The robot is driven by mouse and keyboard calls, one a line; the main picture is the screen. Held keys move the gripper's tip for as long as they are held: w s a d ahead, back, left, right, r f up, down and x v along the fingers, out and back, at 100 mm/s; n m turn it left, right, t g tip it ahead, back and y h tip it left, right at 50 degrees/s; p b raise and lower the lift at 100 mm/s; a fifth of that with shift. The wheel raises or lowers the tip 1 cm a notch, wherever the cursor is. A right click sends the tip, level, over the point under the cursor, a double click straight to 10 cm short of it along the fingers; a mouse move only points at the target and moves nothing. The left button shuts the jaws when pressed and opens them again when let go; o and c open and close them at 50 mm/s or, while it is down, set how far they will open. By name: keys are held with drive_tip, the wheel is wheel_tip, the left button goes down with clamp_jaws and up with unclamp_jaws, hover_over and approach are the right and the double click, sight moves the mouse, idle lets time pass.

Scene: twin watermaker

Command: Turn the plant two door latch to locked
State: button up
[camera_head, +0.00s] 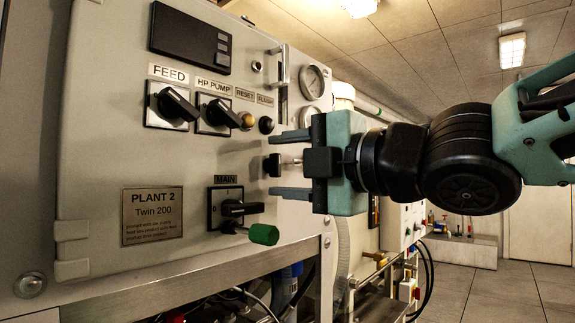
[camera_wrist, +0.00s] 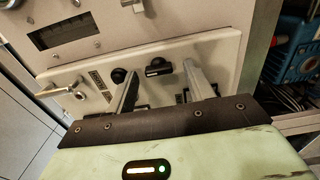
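The plant two cabinet door (camera_head: 95,215) fills the left of the head view and carries a "PLANT 2 Twin 200" plate (camera_head: 152,215). A small black part that looks like the door latch (camera_head: 273,165) sits near its right edge. In the wrist view, a short black latch (camera_wrist: 158,67) lies between the finger ends. My gripper (camera_head: 274,166) is open, one finger above the latch and one below; its fingers also show in the wrist view (camera_wrist: 160,72). I cannot tell whether either finger touches the latch, or whether it stands at locked.
The FEED switch (camera_head: 173,104), HP PUMP switch (camera_head: 218,115) and two buttons are above left of my gripper. The MAIN switch (camera_head: 235,208) and a green-ended handle (camera_head: 263,234) are below. Pressure gauges (camera_head: 313,82) are behind the upper finger. The floor (camera_head: 500,295) at right is clear.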

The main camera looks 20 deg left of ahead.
drive_tip(key=p+v, duration=1.1)
drive_tip(key=v, duration=0.6)
drive_tip(key=shift+d, duration=0.2)
drive_tip(key=shift+s, duration=0.15)
